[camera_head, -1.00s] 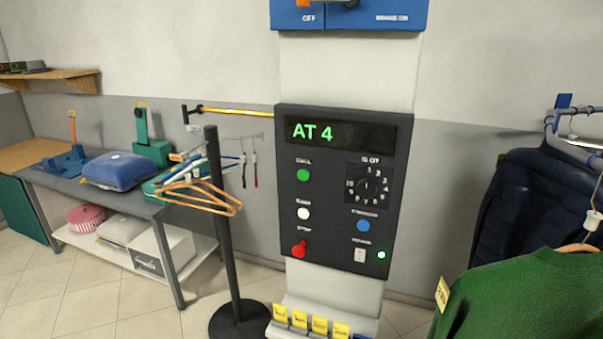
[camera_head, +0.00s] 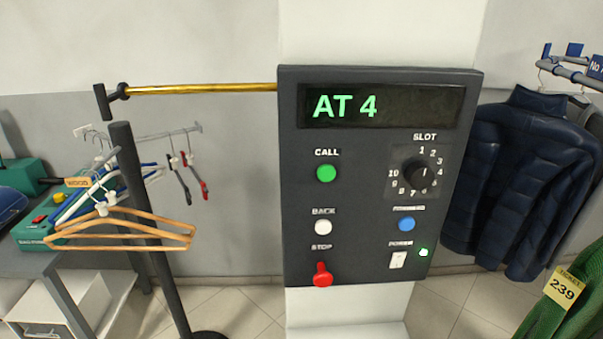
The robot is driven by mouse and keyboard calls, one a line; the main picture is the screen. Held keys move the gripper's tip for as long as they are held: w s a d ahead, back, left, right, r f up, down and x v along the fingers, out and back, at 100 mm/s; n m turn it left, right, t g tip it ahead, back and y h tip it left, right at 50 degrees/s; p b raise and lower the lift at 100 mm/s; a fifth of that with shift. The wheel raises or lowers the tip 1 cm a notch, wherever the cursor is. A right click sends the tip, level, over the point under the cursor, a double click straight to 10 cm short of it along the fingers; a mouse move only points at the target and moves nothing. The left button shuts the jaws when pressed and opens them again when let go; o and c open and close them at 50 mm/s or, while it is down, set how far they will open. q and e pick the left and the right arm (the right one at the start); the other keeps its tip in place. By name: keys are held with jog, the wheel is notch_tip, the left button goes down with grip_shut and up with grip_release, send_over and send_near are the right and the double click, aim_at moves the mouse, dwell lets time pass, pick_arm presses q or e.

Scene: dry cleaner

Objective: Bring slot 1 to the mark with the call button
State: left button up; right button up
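The dark control panel (camera_head: 345,200) stands on a white column in the middle of the view. Its display (camera_head: 385,106) reads "AT 4" in green. The green call button (camera_head: 326,173) is at the upper left of the panel. The black slot dial (camera_head: 420,174) is at the upper right, ringed by numbers; I cannot tell surely which number it points to. A white back button (camera_head: 323,227), a blue button (camera_head: 407,224), a red stop button (camera_head: 322,275) and a power switch (camera_head: 397,260) with a lit green lamp sit below. Neither gripper is in view.
A dark post (camera_head: 150,230) with a brass rail (camera_head: 200,88) stands left of the panel, with wooden hangers (camera_head: 120,240) beside it. A navy jacket (camera_head: 515,180) and a green garment with ticket 239 (camera_head: 563,290) hang at the right. The space before the panel looks clear.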

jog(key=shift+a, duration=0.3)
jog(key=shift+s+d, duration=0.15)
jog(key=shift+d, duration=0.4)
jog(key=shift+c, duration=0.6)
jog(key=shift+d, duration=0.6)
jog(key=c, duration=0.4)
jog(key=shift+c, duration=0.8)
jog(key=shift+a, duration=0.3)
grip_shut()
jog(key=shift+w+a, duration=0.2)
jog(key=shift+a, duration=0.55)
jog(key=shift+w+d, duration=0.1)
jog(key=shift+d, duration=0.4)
